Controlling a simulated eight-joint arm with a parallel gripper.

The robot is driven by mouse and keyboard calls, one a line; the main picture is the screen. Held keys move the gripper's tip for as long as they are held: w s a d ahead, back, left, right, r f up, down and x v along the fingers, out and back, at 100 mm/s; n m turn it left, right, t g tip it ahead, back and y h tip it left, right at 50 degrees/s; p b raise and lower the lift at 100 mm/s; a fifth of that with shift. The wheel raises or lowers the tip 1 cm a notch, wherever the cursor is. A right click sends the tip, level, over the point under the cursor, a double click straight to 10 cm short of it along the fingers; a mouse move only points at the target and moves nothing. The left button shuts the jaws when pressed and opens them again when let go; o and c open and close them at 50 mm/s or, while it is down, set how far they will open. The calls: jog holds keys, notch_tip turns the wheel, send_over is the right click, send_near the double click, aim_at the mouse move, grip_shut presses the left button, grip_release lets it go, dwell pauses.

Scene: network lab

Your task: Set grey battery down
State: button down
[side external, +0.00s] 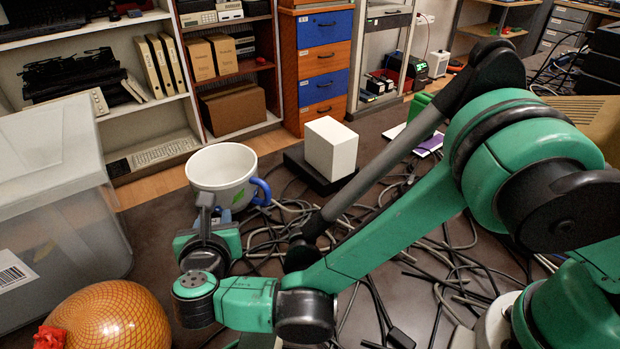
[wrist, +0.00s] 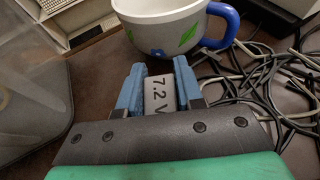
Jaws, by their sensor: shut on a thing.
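The grey battery (wrist: 160,97), marked "7.2 V", is between the blue-padded fingers of my gripper (wrist: 158,92) in the wrist view. The gripper is shut on it. In the side view my gripper (side external: 207,215) is in front of the white mug, and the battery is mostly hidden by the gripper there. I cannot tell whether the battery touches the table.
A white mug (side external: 222,170) with a blue handle stands just beyond the gripper. A translucent bin (side external: 75,235) is at left, with an orange patterned ball (side external: 112,318) in front. Tangled cables (side external: 440,260) cover the table to the right. A white box (side external: 331,148) stands behind.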

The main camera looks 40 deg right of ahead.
jog(key=shift+f, duration=1.5)
jog(key=shift+f, duration=0.1)
jog(key=c, duration=0.6)
grip_release()
jog(key=shift+o, duration=0.2)
